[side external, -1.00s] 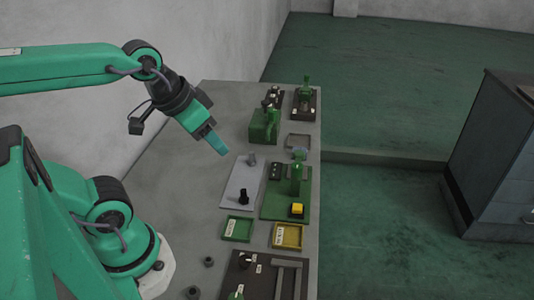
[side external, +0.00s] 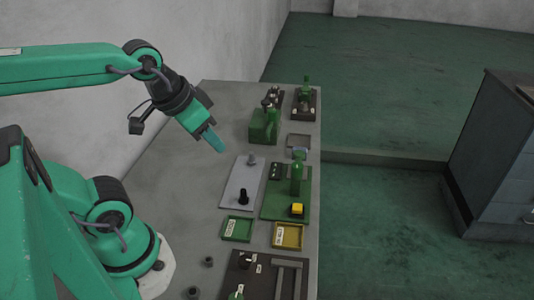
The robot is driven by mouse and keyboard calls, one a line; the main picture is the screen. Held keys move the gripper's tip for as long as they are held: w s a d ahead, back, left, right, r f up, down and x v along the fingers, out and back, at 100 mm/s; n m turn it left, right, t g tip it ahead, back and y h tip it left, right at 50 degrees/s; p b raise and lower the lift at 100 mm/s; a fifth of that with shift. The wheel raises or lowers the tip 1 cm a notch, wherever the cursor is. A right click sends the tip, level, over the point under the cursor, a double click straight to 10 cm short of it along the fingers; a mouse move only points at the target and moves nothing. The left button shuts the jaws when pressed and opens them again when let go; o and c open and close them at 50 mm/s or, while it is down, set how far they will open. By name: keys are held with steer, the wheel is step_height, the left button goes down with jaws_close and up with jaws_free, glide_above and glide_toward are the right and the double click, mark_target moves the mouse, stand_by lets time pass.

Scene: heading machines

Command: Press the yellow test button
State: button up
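The yellow test button (side external: 297,208) sits on the front right part of a green base plate (side external: 273,208) on the grey bench. A green upright post (side external: 296,178) stands on the same plate just behind the button. My gripper (side external: 216,142) hangs in the air over the bench, behind and to the left of the button and well apart from it. Its teal fingers point down and to the right. They look close together, but the view is too small to tell if there is a gap. Nothing shows between them.
A grey plate (side external: 232,188) with a black knob (side external: 243,196) lies left of the green plate. A green tray (side external: 238,228) and a yellow tray (side external: 288,236) lie in front. A green machine (side external: 263,127) stands farther back. The bench's left side is mostly clear.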

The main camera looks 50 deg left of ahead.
jaws_close()
stand_by(1.4)
